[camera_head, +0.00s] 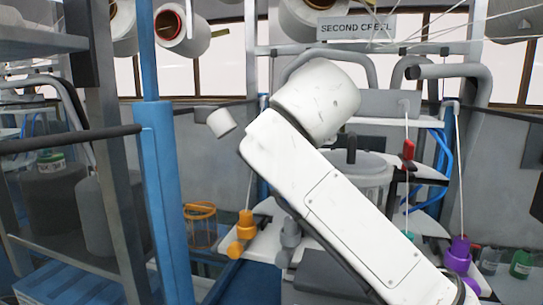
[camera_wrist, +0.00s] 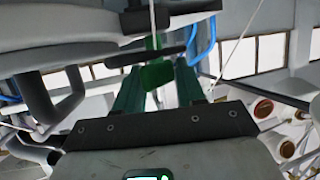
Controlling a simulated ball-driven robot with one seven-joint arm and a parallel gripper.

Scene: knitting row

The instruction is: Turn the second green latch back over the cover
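In the wrist view, my gripper (camera_wrist: 159,68) shows two dark green fingers standing apart. A brighter green latch (camera_wrist: 157,75) shows in the gap between them, below a dark bar. I cannot tell whether the fingers touch it, or whether it is the second latch. In the head view my white arm crosses the middle and my gripper is out of sight. A small teal-green piece (camera_head: 408,236) shows just right of my arm. A grey round lid (camera_head: 365,164) sits behind my arm, partly hidden; I cannot tell whether it is the cover.
A red piece (camera_head: 408,150) hangs on a thread at the right. Orange knobs (camera_head: 245,224) and grey knobs (camera_head: 290,232) stand left of my arm, purple knobs (camera_head: 459,249) right. A blue post (camera_head: 160,170) rises at the left. Threads and grey tubes crowd the upper right.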

